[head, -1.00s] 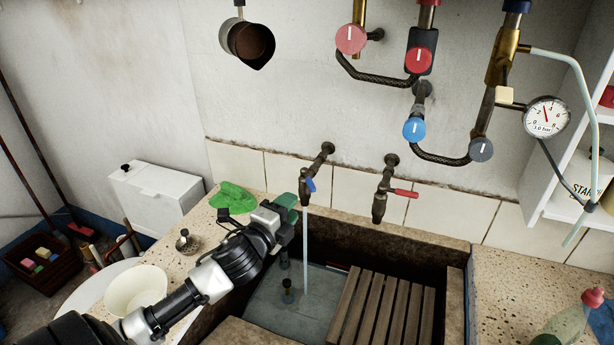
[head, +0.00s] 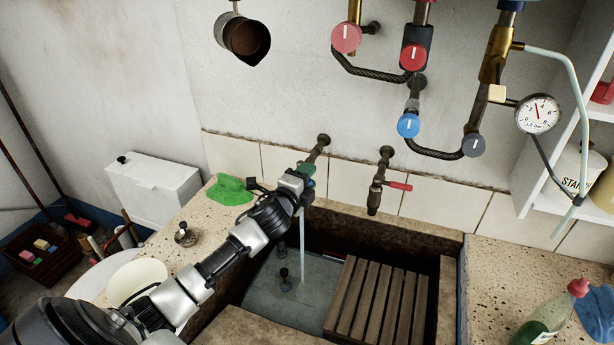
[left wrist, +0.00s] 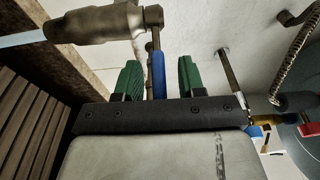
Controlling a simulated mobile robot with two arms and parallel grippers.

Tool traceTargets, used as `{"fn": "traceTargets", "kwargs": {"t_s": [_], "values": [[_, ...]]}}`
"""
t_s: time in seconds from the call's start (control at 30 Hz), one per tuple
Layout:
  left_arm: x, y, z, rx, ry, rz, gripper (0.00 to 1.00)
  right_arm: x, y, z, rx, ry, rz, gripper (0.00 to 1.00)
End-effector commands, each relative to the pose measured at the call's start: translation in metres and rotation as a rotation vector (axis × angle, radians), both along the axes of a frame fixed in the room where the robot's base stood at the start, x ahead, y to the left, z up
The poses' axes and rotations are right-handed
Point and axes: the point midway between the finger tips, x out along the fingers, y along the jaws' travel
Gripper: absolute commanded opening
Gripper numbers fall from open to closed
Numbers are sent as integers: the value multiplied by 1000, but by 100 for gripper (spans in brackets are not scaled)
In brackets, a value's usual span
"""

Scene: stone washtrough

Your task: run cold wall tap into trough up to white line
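The cold wall tap (head: 318,146), left of the two, is partly hidden behind my left gripper (head: 303,178). In the left wrist view its blue lever (left wrist: 158,75) stands between my green fingertips, with a gap on each side, so the gripper is open around it. Water (head: 303,235) runs from this tap; the stream also shows in the left wrist view (left wrist: 22,39). The stone trough (head: 385,226) holds greyish water (head: 312,296) on its floor. I cannot make out the white line. My right gripper is out of view.
A wooden slatted rack (head: 375,300) fills the trough's right part. A red-levered tap (head: 376,190) is close on the right. A green cloth (head: 231,191) and white bowl (head: 137,280) lie left; a bottle (head: 550,315) stands at right.

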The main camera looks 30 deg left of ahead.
Motion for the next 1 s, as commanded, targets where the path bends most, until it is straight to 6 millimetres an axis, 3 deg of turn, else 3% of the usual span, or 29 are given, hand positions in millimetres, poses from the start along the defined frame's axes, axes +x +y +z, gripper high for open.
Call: {"fn": "traceTargets", "kwargs": {"t_s": [0.17,0.43,1.0], "values": [[0,0,0,0,0,0,39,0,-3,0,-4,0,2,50],[0,0,0,0,0,0,0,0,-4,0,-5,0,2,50],[4,-3,-1,-5,-4,74,0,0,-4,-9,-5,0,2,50]]}}
